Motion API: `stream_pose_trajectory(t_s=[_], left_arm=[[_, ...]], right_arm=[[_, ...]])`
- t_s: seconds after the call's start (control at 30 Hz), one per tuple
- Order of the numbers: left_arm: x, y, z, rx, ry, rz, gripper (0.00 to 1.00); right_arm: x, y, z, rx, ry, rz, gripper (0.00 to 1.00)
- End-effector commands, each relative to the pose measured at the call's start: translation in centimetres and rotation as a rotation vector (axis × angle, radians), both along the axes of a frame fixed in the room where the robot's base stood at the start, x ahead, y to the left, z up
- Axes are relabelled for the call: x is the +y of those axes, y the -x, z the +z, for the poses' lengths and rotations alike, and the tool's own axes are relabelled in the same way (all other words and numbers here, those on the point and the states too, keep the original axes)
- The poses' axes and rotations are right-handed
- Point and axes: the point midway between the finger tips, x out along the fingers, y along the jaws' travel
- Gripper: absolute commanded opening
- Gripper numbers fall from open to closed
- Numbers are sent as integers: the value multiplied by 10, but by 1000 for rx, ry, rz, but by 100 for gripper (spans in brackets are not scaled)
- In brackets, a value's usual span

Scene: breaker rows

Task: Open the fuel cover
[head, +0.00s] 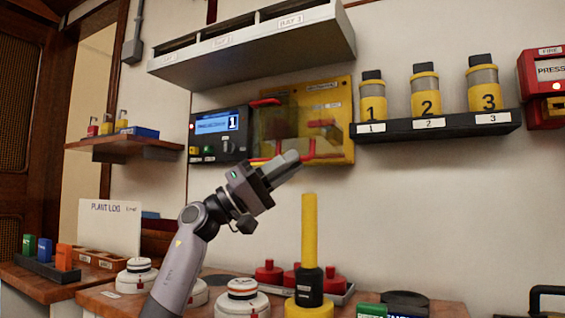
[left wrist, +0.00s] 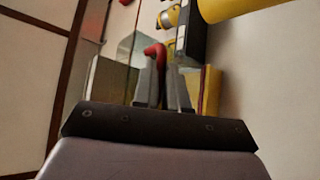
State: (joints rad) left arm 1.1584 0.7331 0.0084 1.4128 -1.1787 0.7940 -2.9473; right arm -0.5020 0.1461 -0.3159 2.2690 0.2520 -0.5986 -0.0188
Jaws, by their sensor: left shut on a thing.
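The yellow panel (head: 339,101) is on the wall in the middle of the head view. A see-through cover (head: 272,124) is in front of its left part; how far it stands open I cannot tell. Red parts show at the panel's top left and low front. My left gripper (head: 294,158) is in front of the panel's lower part. In the left wrist view its fingers (left wrist: 164,88) are shut on a red handle (left wrist: 154,52), beside the clear cover (left wrist: 122,68). The fingers hide part of the handle. My right gripper is not in view.
A black box with a blue screen (head: 212,124) is left of the panel. A black shelf (head: 440,125) with numbered yellow canisters is to the right. A white overhead unit (head: 255,48) hangs above. A yellow rod (head: 309,230) stands on the cluttered bench below.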

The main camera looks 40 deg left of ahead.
Motion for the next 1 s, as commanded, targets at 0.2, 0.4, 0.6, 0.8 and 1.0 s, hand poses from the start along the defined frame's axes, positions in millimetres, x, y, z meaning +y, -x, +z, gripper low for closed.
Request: stream_pose_trajectory(t_s=[0.2,0.4,0.6,0.8,1.0], left_arm=[[3,-12,-9,23,6,12,0],[3,-12,-9,23,9,12,0],[3,-12,-9,23,8,13,38],[3,-11,-8,22,7,13,38],[10,-4,-14,20,7,13,38]], right_arm=[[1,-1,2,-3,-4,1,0],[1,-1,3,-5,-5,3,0],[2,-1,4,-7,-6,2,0],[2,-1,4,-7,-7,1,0],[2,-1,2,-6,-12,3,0]])
